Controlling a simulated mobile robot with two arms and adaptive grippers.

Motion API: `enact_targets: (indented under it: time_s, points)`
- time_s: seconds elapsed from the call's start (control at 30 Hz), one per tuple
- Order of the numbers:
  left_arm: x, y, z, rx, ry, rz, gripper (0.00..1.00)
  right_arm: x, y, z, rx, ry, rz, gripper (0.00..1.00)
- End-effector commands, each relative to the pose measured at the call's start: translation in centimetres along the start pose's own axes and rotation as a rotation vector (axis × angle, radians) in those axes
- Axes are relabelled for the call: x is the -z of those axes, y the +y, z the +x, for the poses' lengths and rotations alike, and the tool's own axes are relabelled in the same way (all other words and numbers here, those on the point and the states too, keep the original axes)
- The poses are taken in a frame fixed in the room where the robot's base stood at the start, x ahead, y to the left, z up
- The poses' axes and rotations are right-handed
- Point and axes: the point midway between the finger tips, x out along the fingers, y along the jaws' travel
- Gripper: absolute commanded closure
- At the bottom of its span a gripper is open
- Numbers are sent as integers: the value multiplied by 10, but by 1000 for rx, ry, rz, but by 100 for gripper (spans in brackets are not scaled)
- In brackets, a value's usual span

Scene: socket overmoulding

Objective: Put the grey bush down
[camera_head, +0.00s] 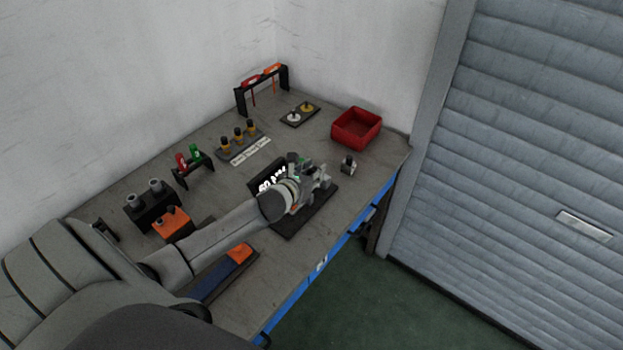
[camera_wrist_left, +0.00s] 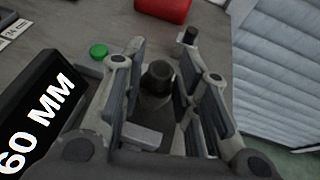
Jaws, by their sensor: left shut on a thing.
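My left gripper (camera_head: 318,178) is over the dark plate (camera_head: 318,214) near the middle of the bench. In the left wrist view its fingers (camera_wrist_left: 160,88) stand on both sides of a grey piece with a dark round top (camera_wrist_left: 158,74), which I take to be the grey bush. The gripper is shut on it, and the fingers hide its sides. In the head view the gripper hides most of it. I cannot tell whether its underside touches the plate. My right gripper is not in view.
A small grey piece with a black top (camera_head: 348,166) stands right of the plate. A red bin (camera_head: 356,128) is at the back right. A "60 MM" display (camera_wrist_left: 40,112) and green button (camera_wrist_left: 98,51) are close by. Racks and blocks line the wall side. The bench's blue front edge (camera_head: 290,304) is near.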

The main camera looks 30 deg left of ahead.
Motion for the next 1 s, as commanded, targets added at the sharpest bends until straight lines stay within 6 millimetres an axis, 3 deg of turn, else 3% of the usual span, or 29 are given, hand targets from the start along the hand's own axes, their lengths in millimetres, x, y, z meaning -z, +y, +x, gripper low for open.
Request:
enact_targets:
  time_s: [0.33, 0.77, 0.8, 0.97, 1.0]
  points:
    - [28, 3, 15, 0, 1, -4, 98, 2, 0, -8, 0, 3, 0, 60]
    - [35, 4, 18, 1, 0, 1, 98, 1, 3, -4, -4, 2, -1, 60]
    - [36, 4, 18, 0, 1, 1, 69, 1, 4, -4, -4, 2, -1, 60]
    - [35, 4, 17, 0, 2, 0, 49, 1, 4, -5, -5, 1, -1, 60]
    - [35, 4, 17, 0, 2, 0, 49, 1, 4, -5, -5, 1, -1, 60]
